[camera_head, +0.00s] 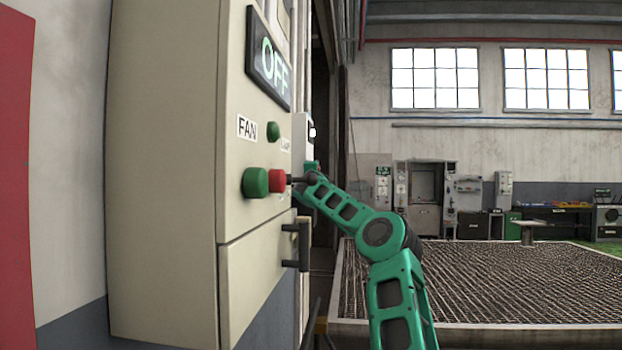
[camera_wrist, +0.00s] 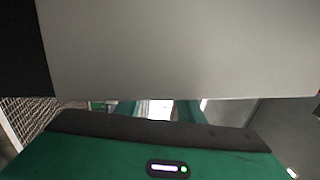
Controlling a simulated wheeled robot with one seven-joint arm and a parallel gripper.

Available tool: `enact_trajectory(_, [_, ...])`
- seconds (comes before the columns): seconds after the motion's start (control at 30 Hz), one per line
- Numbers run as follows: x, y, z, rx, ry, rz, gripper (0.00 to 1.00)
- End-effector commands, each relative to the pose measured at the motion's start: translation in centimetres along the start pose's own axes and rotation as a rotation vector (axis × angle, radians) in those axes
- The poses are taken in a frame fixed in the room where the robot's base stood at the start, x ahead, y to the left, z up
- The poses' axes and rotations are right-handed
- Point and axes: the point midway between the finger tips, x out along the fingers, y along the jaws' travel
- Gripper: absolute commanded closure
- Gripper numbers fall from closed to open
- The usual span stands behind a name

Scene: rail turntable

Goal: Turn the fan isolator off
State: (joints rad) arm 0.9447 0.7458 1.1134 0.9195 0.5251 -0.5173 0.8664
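The beige fan cabinet (camera_head: 165,150) stands at the left in the head view. Its panel has a FAN label (camera_head: 247,128), a dark sign reading OFF (camera_head: 270,66), a small green round part (camera_head: 273,131), a large green button (camera_head: 256,183) and a red button (camera_head: 277,180). Below is a door with a black handle (camera_head: 303,245); I cannot tell which part is the isolator. My gripper (camera_head: 293,180) is at the red button's right side; contact and its opening cannot be told. In the wrist view a plain grey surface (camera_wrist: 180,50) fills the upper part, and the fingertips do not show clearly.
A large grated platform (camera_head: 480,280) lies to the right behind my arm. Machines and cabinets (camera_head: 427,195) stand along the far wall below windows. A red panel (camera_head: 15,160) is at the far left edge. A mesh (camera_wrist: 22,110) shows at the left in the wrist view.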

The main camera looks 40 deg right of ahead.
Motion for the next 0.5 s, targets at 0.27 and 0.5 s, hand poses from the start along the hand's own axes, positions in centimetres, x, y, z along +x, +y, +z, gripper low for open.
enact_trajectory(0.27, [-3.0, -0.1, 0.1, -0.005, -0.002, -0.001, 0.66])
enact_trajectory(0.5, [-5.7, 0.0, 0.1, -0.005, 0.0, -0.001, 0.66])
